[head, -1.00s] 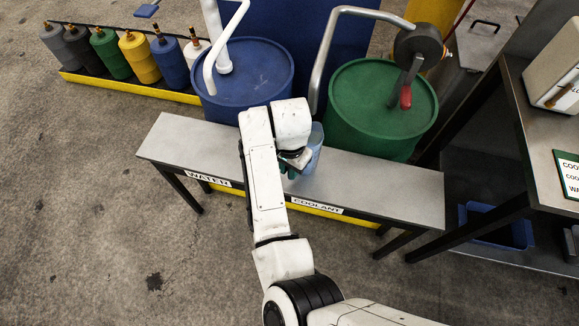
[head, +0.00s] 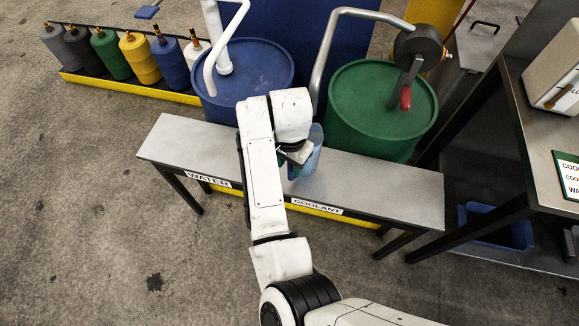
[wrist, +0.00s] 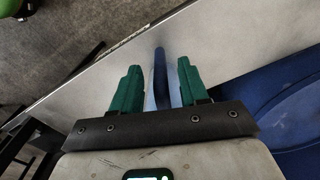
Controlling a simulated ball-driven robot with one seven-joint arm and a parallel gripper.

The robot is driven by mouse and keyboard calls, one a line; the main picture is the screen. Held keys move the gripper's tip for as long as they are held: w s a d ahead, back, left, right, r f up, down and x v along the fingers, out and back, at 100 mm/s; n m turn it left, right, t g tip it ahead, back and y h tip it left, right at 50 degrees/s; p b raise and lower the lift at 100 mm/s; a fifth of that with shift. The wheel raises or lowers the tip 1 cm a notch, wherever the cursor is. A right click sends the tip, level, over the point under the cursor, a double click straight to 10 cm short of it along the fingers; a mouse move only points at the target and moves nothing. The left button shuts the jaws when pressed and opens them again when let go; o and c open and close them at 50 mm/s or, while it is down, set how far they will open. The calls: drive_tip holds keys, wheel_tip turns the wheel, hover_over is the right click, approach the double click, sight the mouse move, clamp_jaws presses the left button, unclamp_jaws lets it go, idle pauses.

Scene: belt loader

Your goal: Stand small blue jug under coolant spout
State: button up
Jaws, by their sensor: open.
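The small blue jug (head: 312,158) stands upright on the grey bench, behind the COOLANT label (head: 317,207). The downturned end of the coolant spout (head: 316,105) is just above the jug in the head view; part of the jug's top is hidden by my arm. My gripper (wrist: 158,65) is open, with its green fingers on either side of the jug's dark blue handle (wrist: 160,68) in the wrist view. The pale blue jug body shows between the fingers. I cannot tell whether either finger touches it.
The grey bench (head: 395,190) is bare to the right and left of the jug. The blue drum (head: 245,80) with its white spout and the green drum (head: 375,100) stand behind it. Several coloured bottles stand in a rack at the back left. A workbench (head: 540,135) is at right.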

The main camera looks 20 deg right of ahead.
wheel_tip(320, 180, up, 9)
idle(0.3)
